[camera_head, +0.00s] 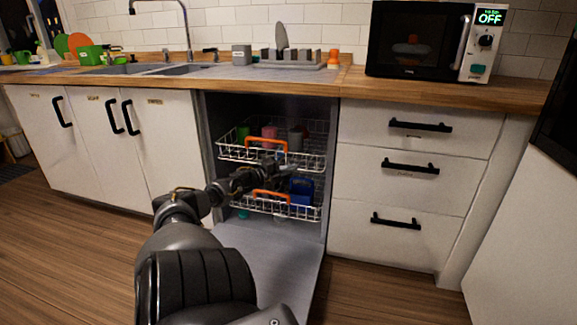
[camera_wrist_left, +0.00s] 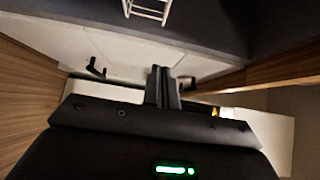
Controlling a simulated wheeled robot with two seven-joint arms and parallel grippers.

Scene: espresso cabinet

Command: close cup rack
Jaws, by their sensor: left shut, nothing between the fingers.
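The cup rack is the upper wire rack (camera_head: 306,160) of the open dishwasher in the head view. It sticks out of the opening and has an orange handle (camera_head: 262,138) at its front. Cups stand in it, among them a pink one (camera_head: 269,133) and a grey one (camera_head: 295,138). My left gripper (camera_head: 283,171) is shut and empty, in front of the racks at a height between the two. I cannot tell whether it touches the upper rack. Its shut fingers also show in the left wrist view (camera_wrist_left: 163,88). My right gripper is out of view.
The lower wire rack (camera_head: 313,213) is also out, with an orange handle and a blue item (camera_head: 301,190). The dishwasher door (camera_head: 285,262) lies folded down below. Drawers (camera_head: 408,170) stand right of the opening, cupboards (camera_head: 166,140) left. A wooden counter (camera_head: 440,92) runs above.

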